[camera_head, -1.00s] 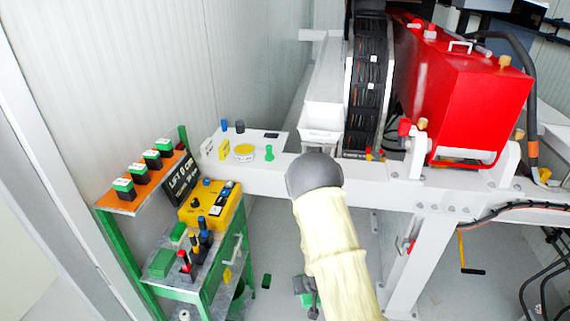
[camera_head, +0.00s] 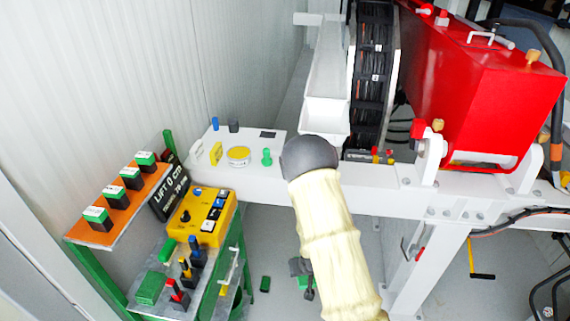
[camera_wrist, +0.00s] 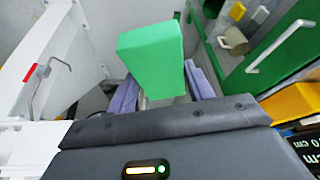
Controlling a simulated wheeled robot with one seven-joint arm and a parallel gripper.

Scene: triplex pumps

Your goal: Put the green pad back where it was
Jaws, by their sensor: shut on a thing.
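The green pad (camera_wrist: 152,58) is a plain bright green block, held tilted between the two purple-grey fingers of my gripper (camera_wrist: 163,88) in the wrist view. In the head view my gripper (camera_head: 303,272) hangs low beside the white frame, right of the green cart, partly behind my arm. A bit of the green pad (camera_head: 305,283) shows there between the fingers. Another green block (camera_head: 150,287) lies on the cart's lower shelf at left, apart from my gripper.
The green cart carries an orange shelf (camera_head: 120,204) with several switches, a yellow control box (camera_head: 206,216) and several levers. The white frame (camera_head: 385,186) and red tank (camera_head: 478,95) stand at right. A small dark green item (camera_head: 265,284) sits low between cart and gripper.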

